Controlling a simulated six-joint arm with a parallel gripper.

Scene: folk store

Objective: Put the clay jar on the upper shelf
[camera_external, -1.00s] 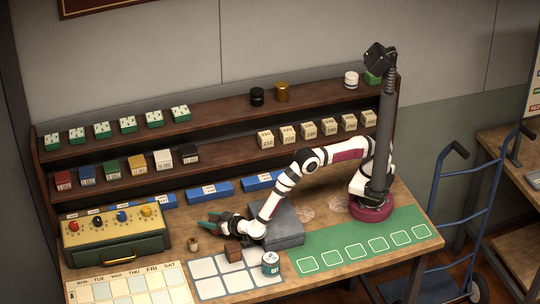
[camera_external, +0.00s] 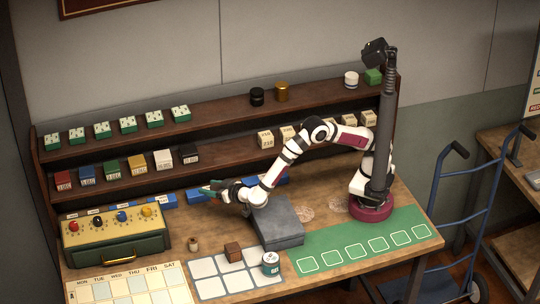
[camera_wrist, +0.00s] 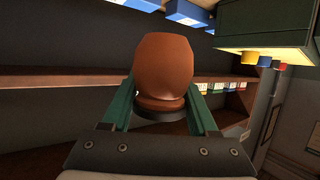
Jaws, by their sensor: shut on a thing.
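The clay jar (camera_wrist: 163,68) is a rounded reddish-brown pot, seen large in the wrist view between my green fingers. My gripper (camera_wrist: 160,103) is shut on it, around its narrower part. In the external view my gripper (camera_external: 211,190) is above the back of the table, in front of the lower shelf and below the upper shelf (camera_external: 221,113). The jar cannot be made out there. The upper shelf holds green-and-white boxes (camera_external: 127,123) at left, a black jar (camera_external: 257,96) and a gold jar (camera_external: 282,92) in the middle, and a white jar (camera_external: 351,80) at right.
The upper shelf is bare between the green-and-white boxes and the black jar. The lower shelf holds coloured boxes (camera_external: 112,170) and cream boxes (camera_external: 265,139). Blue bins (camera_external: 223,188) line the table's back. A yellow-topped box with knobs (camera_external: 115,232) stands at left, a grey box (camera_external: 277,225) under my arm.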

